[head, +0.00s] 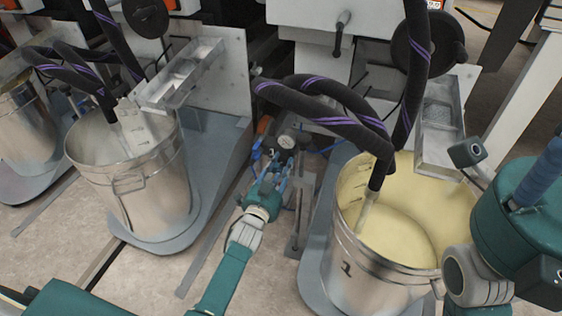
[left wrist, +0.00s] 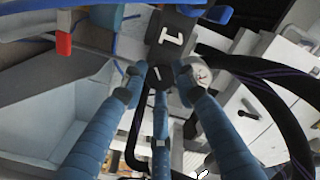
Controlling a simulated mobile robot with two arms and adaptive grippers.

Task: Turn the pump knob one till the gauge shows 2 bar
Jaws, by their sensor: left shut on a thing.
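The pump knob (left wrist: 160,73) is a dark round knob with a white mark, below a dark block with a white "1" (left wrist: 172,38). My left gripper's (left wrist: 158,78) blue fingers are shut around the knob in the left wrist view. In the head view my left gripper (head: 272,177) reaches up to the pump between two buckets, and its fingers hide the knob. The round white gauge (head: 286,141) is just above it; it also shows in the left wrist view (left wrist: 201,73). Its reading is too small to tell. My right gripper (head: 541,178) shows partly at the right edge; its fingertips are cut off.
A steel bucket of cream liquid marked 1 (head: 347,270) stands right of my left arm. Another steel bucket (head: 150,195) stands to the left. Black hoses (head: 325,108) with purple stripes arch over the right bucket, close to the gauge.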

